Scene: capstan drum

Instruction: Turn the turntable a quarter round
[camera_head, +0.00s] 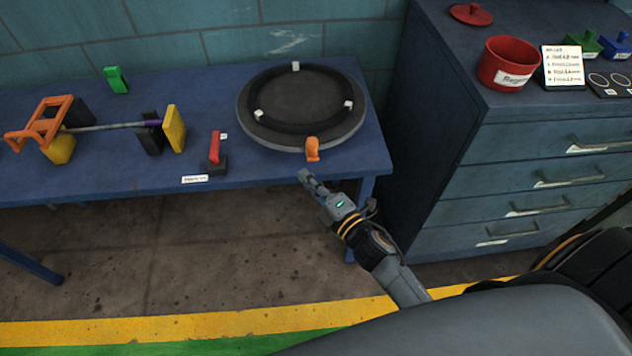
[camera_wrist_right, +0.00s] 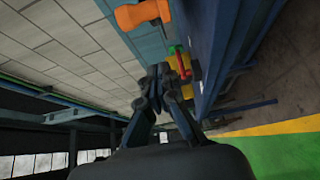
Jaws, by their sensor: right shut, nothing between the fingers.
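The turntable (camera_head: 302,88) is a dark round disc with a black ring and several small white blocks, lying at the right end of the blue table. An orange knob (camera_head: 312,149) stands at its front edge. It also shows at the top of the right wrist view (camera_wrist_right: 140,15). My right gripper (camera_head: 304,175) is shut and empty, just in front of the table edge, below and slightly left of the knob and apart from it. Its shut fingers also show in the wrist view (camera_wrist_right: 165,75). My left gripper is in neither view.
A red lever (camera_head: 215,148) on a dark base stands left of the turntable. Further left are an orange frame (camera_head: 40,122), yellow blocks and a rod. A dark drawer cabinet (camera_head: 540,140) stands close at right, with a red pot (camera_head: 508,62) on top.

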